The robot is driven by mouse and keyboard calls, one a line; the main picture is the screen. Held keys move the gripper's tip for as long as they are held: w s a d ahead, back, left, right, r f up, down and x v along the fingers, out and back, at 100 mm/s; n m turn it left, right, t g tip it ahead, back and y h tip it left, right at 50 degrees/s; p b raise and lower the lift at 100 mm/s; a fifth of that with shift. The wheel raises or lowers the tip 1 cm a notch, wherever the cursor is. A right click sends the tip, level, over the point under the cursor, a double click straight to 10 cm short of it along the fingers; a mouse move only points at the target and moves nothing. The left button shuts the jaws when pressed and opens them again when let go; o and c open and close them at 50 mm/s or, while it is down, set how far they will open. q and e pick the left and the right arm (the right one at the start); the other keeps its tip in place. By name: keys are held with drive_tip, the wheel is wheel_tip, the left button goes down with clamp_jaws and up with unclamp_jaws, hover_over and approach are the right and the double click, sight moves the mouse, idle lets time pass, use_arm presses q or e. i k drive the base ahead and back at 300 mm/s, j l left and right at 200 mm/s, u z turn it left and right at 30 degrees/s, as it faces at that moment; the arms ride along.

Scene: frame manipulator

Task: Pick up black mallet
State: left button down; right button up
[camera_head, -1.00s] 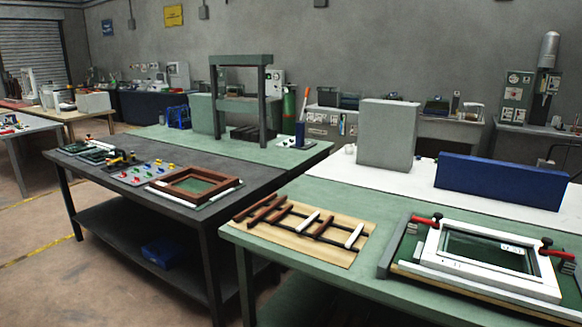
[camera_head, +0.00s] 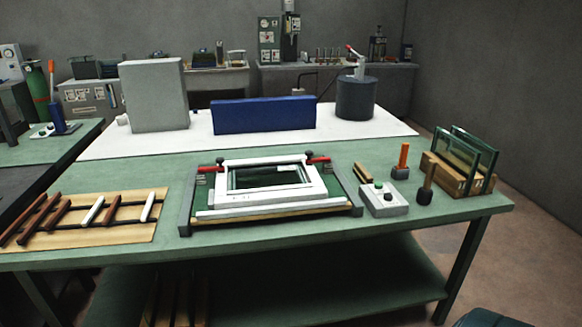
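A dark mallet (camera_head: 425,194) stands on its black head with its handle up, near the right end of the green table (camera_head: 340,240). Just behind and left of it stands a second mallet-like tool (camera_head: 401,160) with an orange handle and a dark grey head. The two stand apart. Neither of my grippers shows in the head view.
Left of the dark mallet is a grey box with buttons (camera_head: 384,203). Right of it is a wooden rack holding glass panes (camera_head: 460,182). A white frame in a clamping jig (camera_head: 262,200) lies mid-table, with wooden strips on a board (camera_head: 98,228) at the left. The front right corner is clear.

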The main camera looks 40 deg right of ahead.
sight(424, 194)
drive_tip(key=z, duration=2.2)
drive_tip(key=i+u, duration=0.25)
drive_tip(key=u, duration=0.15)
drive_tip(key=i+u, duration=0.2)
drive_tip(key=u, duration=0.15)
drive_tip(key=i+l+u, duration=0.1)
drive_tip(key=i+u, duration=0.15)
drive_tip(key=u, duration=0.15)
